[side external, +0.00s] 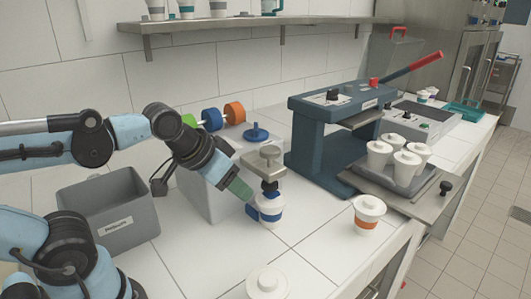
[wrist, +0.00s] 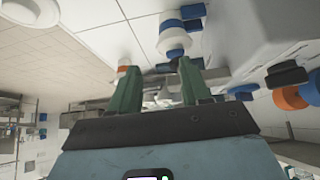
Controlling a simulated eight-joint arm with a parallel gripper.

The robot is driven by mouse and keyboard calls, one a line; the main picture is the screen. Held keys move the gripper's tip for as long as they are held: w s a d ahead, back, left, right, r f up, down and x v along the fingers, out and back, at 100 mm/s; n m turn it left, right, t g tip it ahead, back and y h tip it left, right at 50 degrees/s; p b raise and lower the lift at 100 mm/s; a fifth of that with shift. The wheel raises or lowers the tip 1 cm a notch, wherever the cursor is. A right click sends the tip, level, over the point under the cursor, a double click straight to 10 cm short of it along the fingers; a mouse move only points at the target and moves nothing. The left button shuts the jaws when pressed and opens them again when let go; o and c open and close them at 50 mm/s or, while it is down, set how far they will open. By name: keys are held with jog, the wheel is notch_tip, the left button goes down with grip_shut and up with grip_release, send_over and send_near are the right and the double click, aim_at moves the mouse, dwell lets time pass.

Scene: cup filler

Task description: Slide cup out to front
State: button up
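A white cup with a blue band (side external: 272,208) stands upright under the metal head of the filler (side external: 264,160). My gripper (side external: 246,194) is tilted down just left of the cup, its green fingers close to the cup's side. In the wrist view the cup (wrist: 173,36) lies beyond the fingertips, towards the right finger. My gripper (wrist: 160,64) is open, with a wide gap between the fingers and nothing held. I cannot tell whether a finger touches the cup.
A white cup with an orange band (side external: 367,213) stands to the right, with bare counter between. A white-lidded cup (side external: 267,283) is at the front. A blue press (side external: 325,130) and a tray (side external: 390,180) with several white cups are at the right. A grey bin (side external: 110,213) is at the left.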

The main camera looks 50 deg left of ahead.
jog(key=o, duration=0.9)
notch_tip(320, 180, up, 8)
jog(key=shift+r, duration=0.1)
jog(key=m+g+y, duration=0.1)
jog(key=m+y, duration=0.8)
jog(key=m, duration=1.5)
send_over(274, 178)
jog(key=d, duration=0.1)
jog(key=shift+m, duration=0.4)
jog(key=f, duration=1)
jog(key=shift+s+f, duration=0.3)
jog(key=shift+s, duration=0.1)
jog(key=shift+f, duration=0.6)
